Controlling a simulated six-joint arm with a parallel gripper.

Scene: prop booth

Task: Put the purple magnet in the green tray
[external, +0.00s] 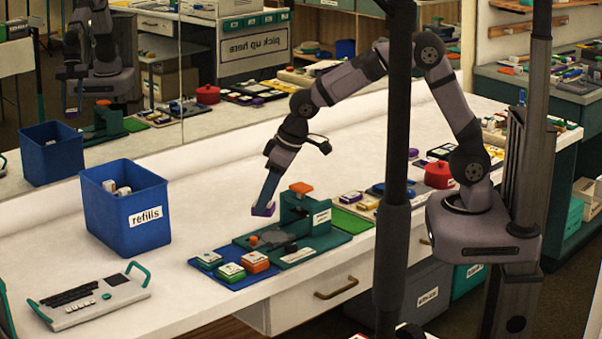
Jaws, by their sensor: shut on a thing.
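My gripper (266,200) points down over the bench, left of the teal press with the orange handle. It is shut on the purple magnet (263,210), a small purple block with a pale face showing at its tips. The magnet appears held above the bench; the exact gap is hard to tell. A flat bright green piece (347,223) lies right of the press and may be the green tray; its rim is too small to make out.
The teal press (305,214) stands close right of my gripper. A blue mat (226,282) with green and orange blocks lies in front. A blue "refills" bin (103,212) and a handled panel (92,300) are left. A dark post (392,200) blocks part of the view.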

